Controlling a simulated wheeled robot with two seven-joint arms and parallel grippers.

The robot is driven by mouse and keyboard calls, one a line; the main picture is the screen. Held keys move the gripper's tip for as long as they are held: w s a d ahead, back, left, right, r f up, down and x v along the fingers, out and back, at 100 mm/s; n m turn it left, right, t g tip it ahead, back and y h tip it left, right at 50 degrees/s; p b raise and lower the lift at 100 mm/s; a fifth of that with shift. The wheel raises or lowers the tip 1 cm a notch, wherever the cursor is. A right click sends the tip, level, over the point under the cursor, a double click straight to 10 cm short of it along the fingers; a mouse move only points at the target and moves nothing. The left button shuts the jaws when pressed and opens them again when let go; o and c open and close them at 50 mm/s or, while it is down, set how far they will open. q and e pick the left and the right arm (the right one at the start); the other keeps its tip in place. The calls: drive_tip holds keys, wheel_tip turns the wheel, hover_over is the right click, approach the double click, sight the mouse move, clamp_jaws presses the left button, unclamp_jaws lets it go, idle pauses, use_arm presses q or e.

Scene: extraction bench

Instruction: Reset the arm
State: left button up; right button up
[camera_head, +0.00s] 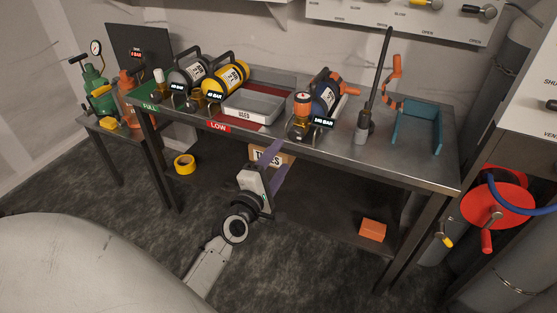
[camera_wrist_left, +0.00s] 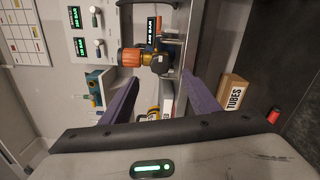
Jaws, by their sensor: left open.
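My left gripper (camera_head: 282,150) is open and empty, with its purple fingers apart, in front of the metal bench's front edge. My left arm reaches up to it from the bottom of the head view. In the left wrist view the open fingers (camera_wrist_left: 161,80) point toward a dark cylinder with an orange knob (camera_wrist_left: 131,57) and a brass valve (camera_wrist_left: 160,62), with a visible gap. A cardboard box marked TUBES (camera_wrist_left: 233,93) is to the right of the fingers there. My right gripper is not in view.
The bench (camera_head: 390,158) carries a yellow cylinder (camera_head: 229,77), a grey USED tray (camera_head: 254,108), a dark blue cylinder (camera_head: 323,94), an upright black wand (camera_head: 374,85) and a teal holder (camera_head: 418,128). An orange block (camera_head: 372,230) and yellow tape (camera_head: 185,164) lie below bench-top level.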

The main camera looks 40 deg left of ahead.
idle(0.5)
use_arm(q)
drive_tip(key=s+d+f+m+g+h, duration=0.45)
drive_tip(key=s+d+f+m, duration=0.45)
drive_tip(key=d+f+m, duration=0.35)
drive_tip(key=s+d+f+m+g+h, duration=0.1)
drive_tip(key=s+d+f+m+g, duration=0.1)
drive_tip(key=s+d+f+m, duration=0.2)
drive_tip(key=s+d+f+m+g+h, duration=0.1)
drive_tip(key=s+d+f+m, duration=0.3)
drive_tip(key=s+m, duration=0.4)
drive_tip(key=s+f+g, duration=0.1)
drive_tip(key=s, duration=0.3)
drive_tip(key=shift+s+d+m+g, duration=0.2)
drive_tip(key=shift+s+m+g, duration=0.15)
